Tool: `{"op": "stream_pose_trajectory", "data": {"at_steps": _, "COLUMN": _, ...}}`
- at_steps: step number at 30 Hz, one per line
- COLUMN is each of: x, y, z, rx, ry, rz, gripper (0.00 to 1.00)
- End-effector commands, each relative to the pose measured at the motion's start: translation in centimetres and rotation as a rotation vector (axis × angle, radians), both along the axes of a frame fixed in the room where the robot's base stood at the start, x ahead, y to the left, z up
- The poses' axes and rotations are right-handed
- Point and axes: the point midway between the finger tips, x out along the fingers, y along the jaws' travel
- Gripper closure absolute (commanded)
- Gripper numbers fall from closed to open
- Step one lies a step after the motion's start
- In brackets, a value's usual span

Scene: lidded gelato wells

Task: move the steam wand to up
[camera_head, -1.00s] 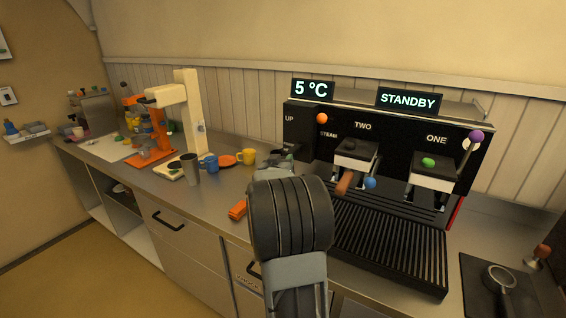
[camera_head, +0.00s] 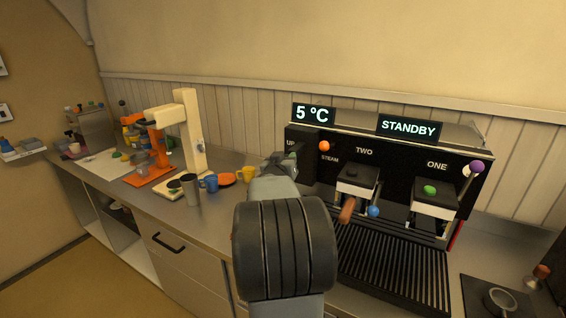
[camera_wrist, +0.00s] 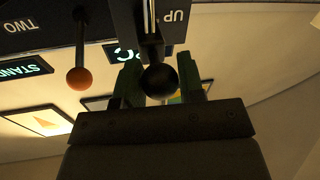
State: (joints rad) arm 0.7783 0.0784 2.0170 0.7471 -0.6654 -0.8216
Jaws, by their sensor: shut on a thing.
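The steam wand shows in the wrist view as a thin pale rod with a black ball end (camera_wrist: 159,81), beside the white word UP on the dark machine front. My gripper (camera_wrist: 160,68) has one finger on each side of this ball and is shut on it. In the head view my gripper (camera_head: 284,160) is at the left end of the black espresso machine (camera_head: 395,165), just below the UP label. The wand is mostly hidden there behind my gripper and arm. An orange steam knob (camera_head: 324,146) sits right of UP; it also shows in the wrist view (camera_wrist: 79,79).
Two group heads, a brown handle (camera_head: 347,210) and a ribbed drip tray (camera_head: 395,262) are right of my arm. A yellow cup (camera_head: 249,174), blue cup (camera_head: 211,183) and metal cup (camera_head: 190,190) stand to the left. A cream-coloured machine (camera_head: 190,130) stands behind them.

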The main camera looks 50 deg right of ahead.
Motion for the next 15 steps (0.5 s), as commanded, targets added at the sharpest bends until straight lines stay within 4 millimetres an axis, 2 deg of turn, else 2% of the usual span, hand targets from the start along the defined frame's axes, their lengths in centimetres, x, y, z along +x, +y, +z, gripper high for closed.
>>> {"op": "stream_pose_trajectory", "data": {"at_steps": 1, "x": -0.01, "y": -0.04, "z": 0.65, "rx": -0.006, "ry": -0.002, "rz": 0.000, "gripper": 1.00}}
{"op": "stream_pose_trajectory", "data": {"at_steps": 10, "x": -0.12, "y": -0.18, "z": 0.86, "rx": -0.012, "ry": -0.005, "rz": -0.004, "gripper": 1.00}}
{"op": "stream_pose_trajectory", "data": {"at_steps": 11, "x": -0.13, "y": -0.18, "z": 0.89, "rx": -0.012, "ry": -0.005, "rz": -0.004, "gripper": 0.63}}
{"op": "stream_pose_trajectory", "data": {"at_steps": 15, "x": -0.13, "y": -0.17, "z": 0.76, "rx": -0.009, "ry": -0.004, "rz": -0.004, "gripper": 0.50}}
